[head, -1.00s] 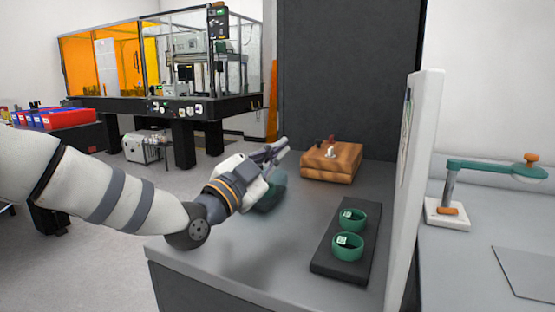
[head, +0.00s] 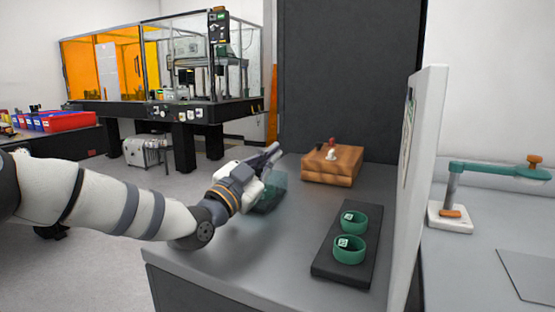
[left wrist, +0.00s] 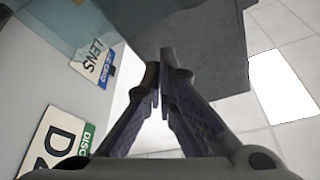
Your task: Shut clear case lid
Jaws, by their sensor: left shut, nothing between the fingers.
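The clear case (head: 273,192) is a teal, see-through box on the grey bench, left of the wooden box. A see-through panel, apparently its lid, stands up from it; its exact angle is hard to tell behind my gripper. My left gripper (head: 273,153) is shut and empty, above and beside the case, and hides part of it. Whether it touches the lid is unclear. In the left wrist view the gripper's fingertips (left wrist: 161,78) meet with nothing between them, and a teal clear panel (left wrist: 88,22) shows at upper left. My right gripper is not in view.
A wooden box (head: 333,166) with small pieces on top stands behind. A black tray (head: 332,272) with two green rings lies to the right, before a white partition (head: 422,180). Labels, one reading LENS (left wrist: 93,65), show in the wrist view. The bench front is clear.

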